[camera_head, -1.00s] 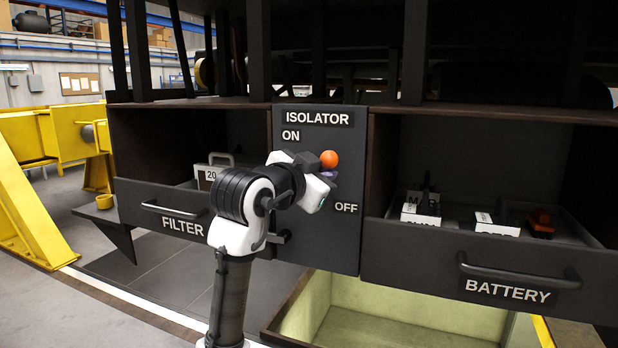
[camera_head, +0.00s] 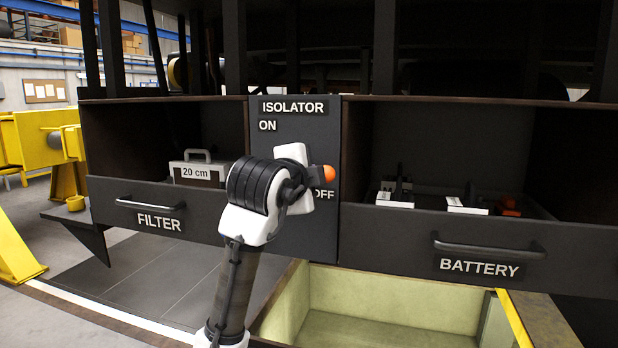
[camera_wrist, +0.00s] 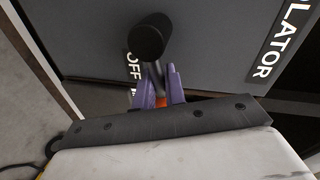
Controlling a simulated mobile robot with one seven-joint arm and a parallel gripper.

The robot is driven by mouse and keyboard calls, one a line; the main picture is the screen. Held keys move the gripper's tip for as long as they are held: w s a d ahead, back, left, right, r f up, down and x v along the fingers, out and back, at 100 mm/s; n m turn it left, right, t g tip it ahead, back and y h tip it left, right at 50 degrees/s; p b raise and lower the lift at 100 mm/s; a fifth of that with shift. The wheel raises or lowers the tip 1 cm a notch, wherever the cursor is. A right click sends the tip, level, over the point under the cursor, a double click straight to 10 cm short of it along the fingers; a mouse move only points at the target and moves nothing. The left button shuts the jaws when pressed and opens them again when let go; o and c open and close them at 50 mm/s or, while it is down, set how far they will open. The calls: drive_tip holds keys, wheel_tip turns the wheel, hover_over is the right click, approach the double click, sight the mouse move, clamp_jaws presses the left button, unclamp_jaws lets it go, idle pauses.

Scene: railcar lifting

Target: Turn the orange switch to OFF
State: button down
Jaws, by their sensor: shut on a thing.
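The orange switch knob (camera_head: 329,173) is at the height of the OFF label (camera_head: 324,195) on the dark isolator panel (camera_head: 300,235), and covers part of that label's surroundings. In the wrist view a sliver of the orange knob (camera_wrist: 162,102) shows between the purple fingers of my gripper (camera_wrist: 158,82), which are shut on it. A thin lever runs from there to a black round hub (camera_wrist: 151,38). In the head view my wrist hides the fingers and most of the lever. The ON label (camera_head: 267,126) is higher up on the panel.
A filter drawer (camera_head: 158,216) with a case marked 20 cm (camera_head: 197,171) is on the left. A battery drawer (camera_head: 480,245) holding several small items is on the right. Both handles protrude. An open pale bin (camera_head: 385,335) lies below.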

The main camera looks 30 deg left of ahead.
drive_tip(key=shift+f+m+y+b, duration=0.35)
drive_tip(key=shift+f+m, duration=0.2)
drive_tip(key=shift+m, duration=0.45)
drive_tip(key=c, duration=1.5)
unclamp_jaws()
drive_tip(key=shift+d, duration=0.1)
drive_tip(key=shift+c, duration=0.2)
drive_tip(key=b+v, duration=0.3)
drive_tip(key=v, duration=1)
drive_tip(key=shift+s+r, duration=0.25)
drive_tip(key=shift+s, duration=0.1)
